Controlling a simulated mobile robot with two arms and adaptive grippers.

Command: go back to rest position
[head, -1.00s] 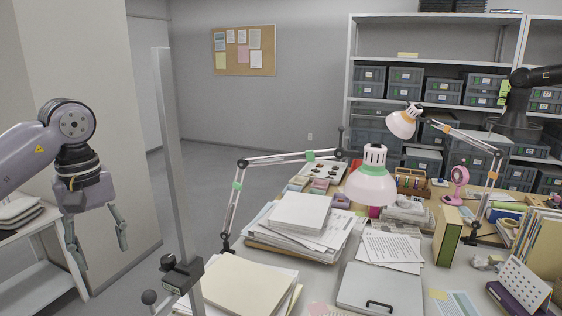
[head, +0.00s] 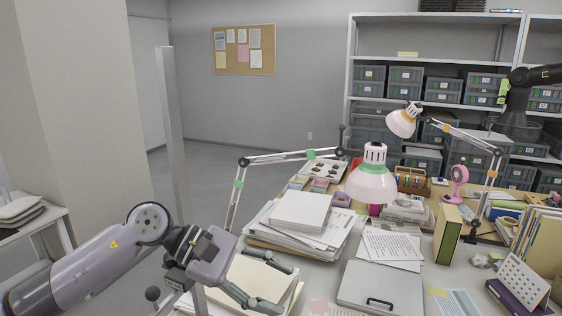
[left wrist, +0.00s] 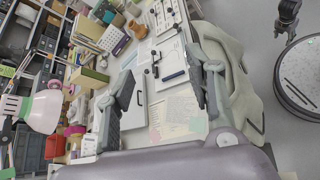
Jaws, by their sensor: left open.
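My left gripper (head: 287,289) reaches in from the lower left in the head view. It is open and empty, with its two fingers apart and pointing right, over the stacked papers and folders (head: 248,279) at the table's near left. In the left wrist view both fingers of my left gripper (left wrist: 168,78) stand apart with nothing between them. Beyond them lie the grey case (left wrist: 136,92) and loose papers on the table. My right gripper cannot be made out in these views.
A lamp (head: 371,186) stands over the table, with a grey case (head: 381,289) and a paper pile (head: 300,212) near it. A thin upright post (head: 178,130) rises beside my left arm. Open floor (head: 205,170) lies behind the table's left side.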

